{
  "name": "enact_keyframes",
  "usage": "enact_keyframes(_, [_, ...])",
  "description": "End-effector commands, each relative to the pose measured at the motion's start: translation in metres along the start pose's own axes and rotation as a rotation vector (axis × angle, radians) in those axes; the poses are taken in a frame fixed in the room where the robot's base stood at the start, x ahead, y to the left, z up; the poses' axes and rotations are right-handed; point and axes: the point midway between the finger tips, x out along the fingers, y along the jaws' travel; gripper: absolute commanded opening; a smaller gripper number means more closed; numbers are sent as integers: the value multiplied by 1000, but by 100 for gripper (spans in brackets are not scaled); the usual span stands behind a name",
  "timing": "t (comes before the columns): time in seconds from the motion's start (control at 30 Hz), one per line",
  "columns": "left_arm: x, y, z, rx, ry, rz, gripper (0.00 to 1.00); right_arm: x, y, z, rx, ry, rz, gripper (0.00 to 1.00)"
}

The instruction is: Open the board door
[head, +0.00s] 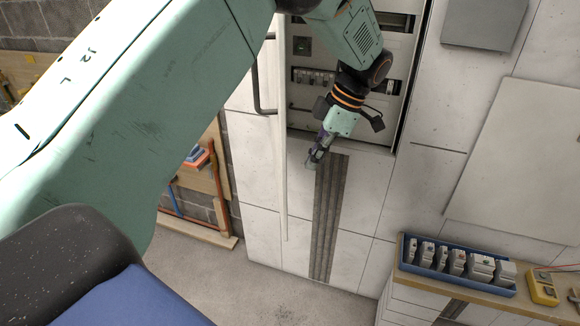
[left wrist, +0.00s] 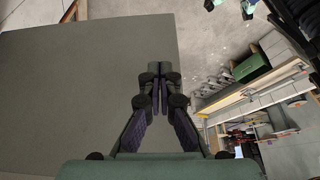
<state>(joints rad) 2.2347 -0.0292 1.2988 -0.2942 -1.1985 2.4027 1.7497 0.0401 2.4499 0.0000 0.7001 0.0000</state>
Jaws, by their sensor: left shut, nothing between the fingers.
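The board door (head: 280,150) stands swung out from the board, seen nearly edge-on as a narrow pale strip. Its dark bar handle (head: 257,90) is on the left side of that strip. The board's inside (head: 315,45) shows to the right of the door, with rows of breakers, partly hidden by my left arm. My left gripper (head: 314,160) is shut and empty, right of the door and in front of the board's lower edge. Its closed fingers (left wrist: 160,92) show in the left wrist view beside a large grey panel (left wrist: 75,85), which looks like the door. I cannot tell whether they touch. My right gripper is out of view.
A wooden-topped bench (head: 420,272) at the lower right holds a blue tray (head: 408,262) of breakers and a yellow meter (head: 542,288). A wooden rack (head: 205,235) with orange and blue conduit stands left of the board. The floor (head: 280,300) in front is clear.

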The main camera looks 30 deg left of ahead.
Motion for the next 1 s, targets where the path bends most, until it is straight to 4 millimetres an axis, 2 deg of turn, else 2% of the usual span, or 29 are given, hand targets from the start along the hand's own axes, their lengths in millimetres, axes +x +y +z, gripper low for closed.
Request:
enact_keyframes(0.17, [34,-1,-1,1,2,-5,0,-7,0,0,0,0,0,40])
enact_keyframes(0.3, [38,-1,-22,0,-1,-3,0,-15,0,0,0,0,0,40])
enact_keyframes(0.5, [45,0,-36,1,0,-1,0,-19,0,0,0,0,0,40])
enact_keyframes(1.0, [47,0,-38,3,0,1,0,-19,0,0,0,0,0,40])
